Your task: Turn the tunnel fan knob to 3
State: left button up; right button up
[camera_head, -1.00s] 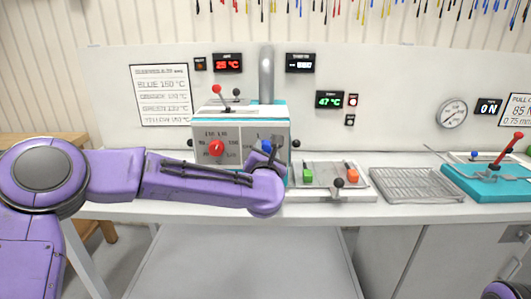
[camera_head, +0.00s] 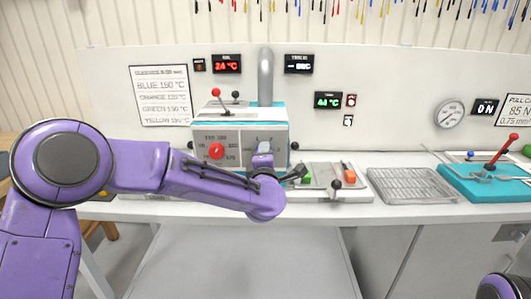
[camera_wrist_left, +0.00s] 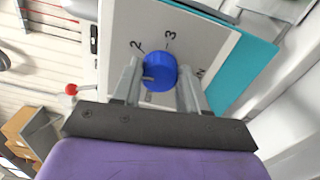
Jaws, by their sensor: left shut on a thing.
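A blue knob (camera_wrist_left: 160,71) stands on the light front panel (camera_wrist_left: 200,40) of the machine, with the printed numbers 2 and 3 above it in the left wrist view. My left gripper (camera_wrist_left: 158,78) is shut on the knob, one finger on each side. A small grey mark shows at the knob's left edge; I cannot tell for certain which number it points to. My right gripper is out of view; only a piece of that arm shows at bottom right.
A red knob (camera_head: 216,151) sits left on the same machine (camera_head: 240,130), with a red-tipped lever (camera_head: 216,92) above. To the right are a fixture with an orange block (camera_head: 348,173), a wire rack (camera_head: 405,185) and a teal press (camera_head: 480,185).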

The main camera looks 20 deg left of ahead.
pick_arm(q)
jog(key=shift+a+f+m+p, duration=0.1)
jog(key=shift+m+p, duration=2)
jog(key=shift+m, duration=2.7)
jog(key=shift+a+f+m+p, duration=0.1)
jog(key=shift+m+p, duration=1.95)
jog(key=shift+m, duration=2.75)
jog(key=o, duration=1.1)
jog(key=shift+c, duration=0.2)
